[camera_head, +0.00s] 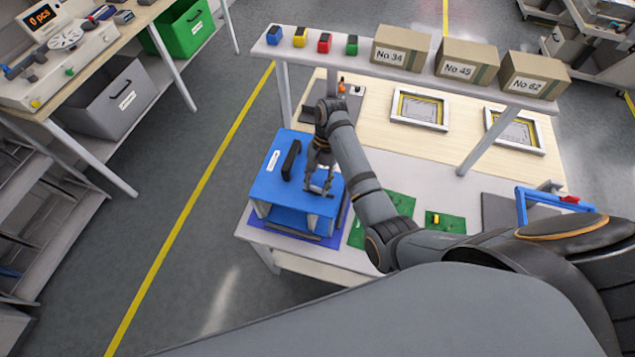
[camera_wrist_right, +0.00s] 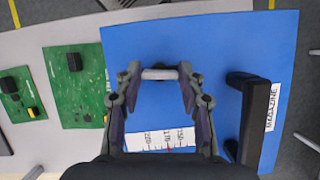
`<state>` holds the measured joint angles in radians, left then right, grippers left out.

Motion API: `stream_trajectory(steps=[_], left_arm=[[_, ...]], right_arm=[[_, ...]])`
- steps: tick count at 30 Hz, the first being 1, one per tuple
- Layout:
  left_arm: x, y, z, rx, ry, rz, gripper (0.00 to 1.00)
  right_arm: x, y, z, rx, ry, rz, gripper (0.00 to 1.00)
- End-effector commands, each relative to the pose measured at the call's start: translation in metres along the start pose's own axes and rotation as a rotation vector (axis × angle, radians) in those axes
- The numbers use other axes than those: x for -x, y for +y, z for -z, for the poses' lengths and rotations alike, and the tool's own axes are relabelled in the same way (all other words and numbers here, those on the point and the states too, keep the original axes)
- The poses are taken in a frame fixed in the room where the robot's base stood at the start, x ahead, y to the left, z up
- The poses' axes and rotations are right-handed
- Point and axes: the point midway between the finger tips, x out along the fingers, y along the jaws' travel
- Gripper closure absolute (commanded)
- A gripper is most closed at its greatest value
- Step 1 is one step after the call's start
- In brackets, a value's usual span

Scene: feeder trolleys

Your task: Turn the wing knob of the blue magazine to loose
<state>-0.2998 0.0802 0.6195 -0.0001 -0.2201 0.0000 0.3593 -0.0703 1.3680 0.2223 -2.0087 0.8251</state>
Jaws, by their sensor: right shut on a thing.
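The blue magazine (camera_head: 268,185) stands on the near left end of the white table, with a black handle (camera_head: 291,160) on its top. In the wrist view its blue top (camera_wrist_right: 222,40) fills the middle. The light grey wing knob (camera_wrist_right: 158,74) lies as a bar across that top. My right gripper (camera_head: 319,188) reaches down over the magazine. In the wrist view its two fingertips (camera_wrist_right: 158,78) are shut on the two ends of the wing knob. A white printed scale (camera_wrist_right: 160,139) with a red mark lies between the fingers. My left gripper is not in view.
Green circuit boards (camera_head: 445,220) lie on the table right of the magazine. A shelf (camera_head: 390,75) above the back carries small coloured blocks and several cardboard boxes (camera_head: 402,48). A blue-framed item (camera_head: 545,205) stands at the right.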

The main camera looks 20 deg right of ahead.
Motion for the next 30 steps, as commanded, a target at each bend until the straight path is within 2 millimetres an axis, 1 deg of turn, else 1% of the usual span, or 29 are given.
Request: stream_trajectory(steps=[14, 15, 20, 30], left_arm=[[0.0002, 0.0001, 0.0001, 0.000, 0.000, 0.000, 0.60], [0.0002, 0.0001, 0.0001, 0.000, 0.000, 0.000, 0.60], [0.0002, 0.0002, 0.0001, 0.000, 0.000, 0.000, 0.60], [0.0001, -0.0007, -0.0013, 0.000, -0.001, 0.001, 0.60]], right_arm=[[0.0018, -0.0015, 0.0004, 0.015, 0.004, -0.001, 0.92], [0.0018, -0.0015, 0.0004, 0.015, 0.004, -0.001, 0.60], [0.0013, -0.0012, 0.0004, 0.014, 0.003, -0.002, 0.38], [0.0004, -0.0005, 0.0002, 0.013, 0.001, -0.004, 0.38]])
